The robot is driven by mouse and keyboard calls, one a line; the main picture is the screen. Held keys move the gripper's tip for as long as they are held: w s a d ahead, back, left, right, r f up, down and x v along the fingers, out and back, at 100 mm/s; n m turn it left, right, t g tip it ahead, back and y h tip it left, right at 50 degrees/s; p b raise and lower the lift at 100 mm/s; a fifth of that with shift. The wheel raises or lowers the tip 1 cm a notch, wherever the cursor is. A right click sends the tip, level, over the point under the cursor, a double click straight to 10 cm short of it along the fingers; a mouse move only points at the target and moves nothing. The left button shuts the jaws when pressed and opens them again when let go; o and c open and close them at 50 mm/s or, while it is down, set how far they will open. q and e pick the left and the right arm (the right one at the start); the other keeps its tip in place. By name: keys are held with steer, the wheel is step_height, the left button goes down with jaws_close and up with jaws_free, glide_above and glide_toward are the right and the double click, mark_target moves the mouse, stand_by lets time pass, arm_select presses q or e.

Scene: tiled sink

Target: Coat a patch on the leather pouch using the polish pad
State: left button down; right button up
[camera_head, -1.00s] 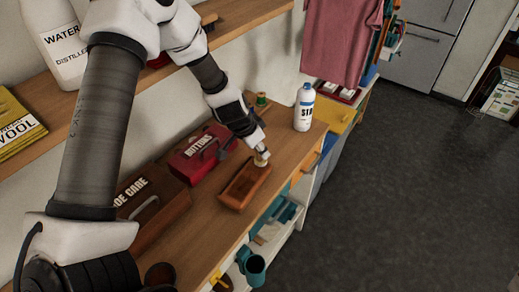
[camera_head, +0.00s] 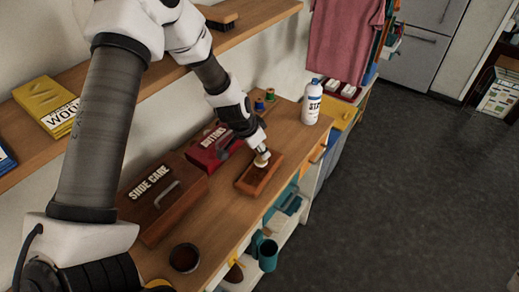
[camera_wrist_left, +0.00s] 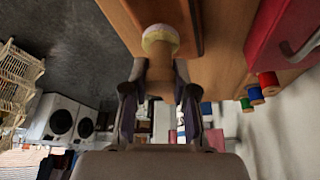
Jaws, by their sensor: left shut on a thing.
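My left gripper (camera_head: 256,146) reaches down from the upper left and is shut on the wooden handle of the polish pad (camera_head: 262,159). In the left wrist view, the gripper (camera_wrist_left: 158,95) holds the handle between its fingers, with the round cream pad (camera_wrist_left: 160,38) pointing away from my palm. The pad is at the far end of a long brown wooden tray (camera_head: 248,188). I cannot tell whether it touches the tray. I cannot make out the leather pouch with certainty. A round dark container (camera_head: 184,257) stands nearer on the counter. My right gripper is out of view.
A brown shoe care box (camera_head: 163,208) and a red buttons box (camera_head: 206,158) stand along the wall side. A white bottle (camera_head: 312,103) and thread spools (camera_head: 265,100) are farther back. The counter (camera_head: 212,225) is clear between tray and round container.

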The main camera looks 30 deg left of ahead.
arm_select(q)
steer(key=shift+w+r, duration=0.2)
steer(key=shift+r, duration=0.35)
steer(key=shift+r+p, duration=0.35)
steer(key=shift+p, duration=0.2)
steer(key=p+v, duration=0.1)
steer(key=v, duration=0.1)
steer(key=shift+d+r+p, duration=0.2)
steer(key=shift+r+p, duration=0.1)
steer(key=shift+r, duration=0.1)
steer(key=shift+w+r+p, duration=0.2)
steer(key=shift+r+p, duration=0.15)
steer(key=shift+r, duration=0.05)
